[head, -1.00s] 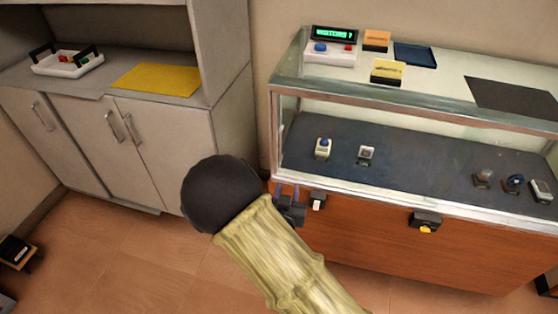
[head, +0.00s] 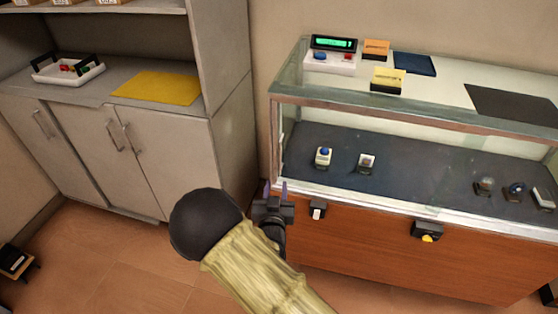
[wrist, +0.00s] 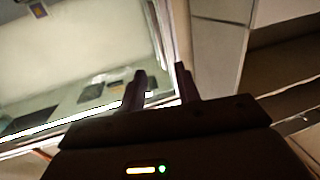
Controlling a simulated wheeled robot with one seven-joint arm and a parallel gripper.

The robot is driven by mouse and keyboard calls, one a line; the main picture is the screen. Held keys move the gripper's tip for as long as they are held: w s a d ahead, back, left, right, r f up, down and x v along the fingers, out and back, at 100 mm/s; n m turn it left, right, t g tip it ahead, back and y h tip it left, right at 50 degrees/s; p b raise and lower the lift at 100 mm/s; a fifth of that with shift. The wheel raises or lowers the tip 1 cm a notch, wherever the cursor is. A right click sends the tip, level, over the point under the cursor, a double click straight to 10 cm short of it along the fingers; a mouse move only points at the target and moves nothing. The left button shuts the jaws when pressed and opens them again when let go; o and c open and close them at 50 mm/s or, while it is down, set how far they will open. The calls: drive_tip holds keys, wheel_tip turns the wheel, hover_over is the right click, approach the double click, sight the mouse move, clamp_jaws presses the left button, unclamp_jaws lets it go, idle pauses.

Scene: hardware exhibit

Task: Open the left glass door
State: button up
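The glass display case has a clear front, whose left glass door (head: 335,128) looks closed, though its edges are hard to make out. It also shows in the wrist view (wrist: 70,65), left of my fingers. My gripper (head: 275,187) is at the lower left corner of the case front, its two thin fingers pointing up. In the wrist view my gripper (wrist: 160,80) has its fingers apart with nothing visible between them. A bright frame edge of the case runs just behind them; I cannot tell whether they touch it.
Small items stand inside the case. A grey cabinet (head: 165,160) stands at left, with a narrow floor gap between.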

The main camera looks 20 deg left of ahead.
sight(279, 157)
drive_tip(key=x, duration=1.2)
drive_tip(key=shift+f, duration=0.1)
drive_tip(key=shift+c, duration=0.2)
clamp_jaws()
